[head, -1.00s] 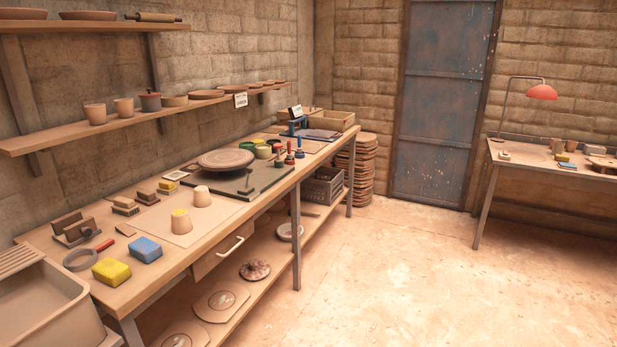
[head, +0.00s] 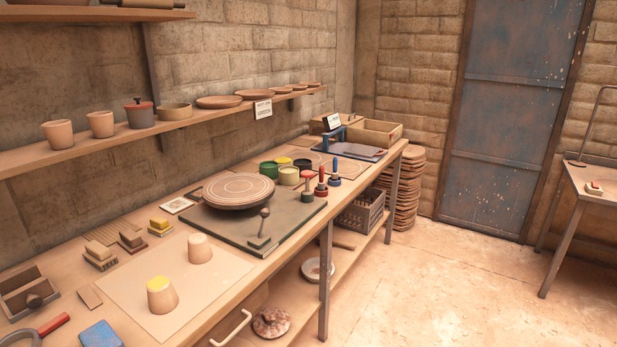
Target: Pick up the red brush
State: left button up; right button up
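Neither of my grippers is in view. Several things with red parts are visible, and I cannot tell for sure which is the red brush. A red-handled tool (head: 53,325) lies at the bench's near left. A small white block with a red top (head: 594,187) lies on the right-hand table.
The long workbench (head: 215,285) runs along the left wall, with a round turntable (head: 238,190) on the green board (head: 285,217). Cups on a sheet and a blue sponge (head: 101,335) are nearer. A crate (head: 361,211) sits on the lower shelf. The floor (head: 440,290) is clear between bench and right-hand table.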

aim_at(321, 184)
jog(key=i+u, duration=0.2)
jog(key=u, duration=0.25)
jog(key=i+l+u, duration=0.2)
jog(key=u, duration=0.25)
